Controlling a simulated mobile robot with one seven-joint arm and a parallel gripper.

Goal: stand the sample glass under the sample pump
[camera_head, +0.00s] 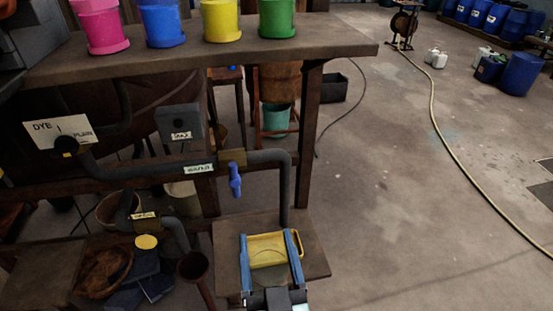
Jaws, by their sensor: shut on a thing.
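My gripper (269,250) is at the bottom centre, with its two blue fingers pointing away from me over a small wooden shelf. It is shut on a clear, see-through thing, probably the sample glass (268,259), whose round outline shows faintly between the fingers. A yellow tray-like thing (272,240) shows behind and through it; I cannot tell whether they touch. No sample pump can be identified for certain. A dark pipe with a small yellow label (145,215) and a yellow round knob (147,242) are at the lower left.
A dark pipe labelled WATER (199,169) with a blue lever (235,181) bends down to the small shelf (228,240). A brown funnel (193,265) stands left of my gripper. A bench (330,51) with coloured pots overhangs. Floor at right is open, crossed by a hose (445,140).

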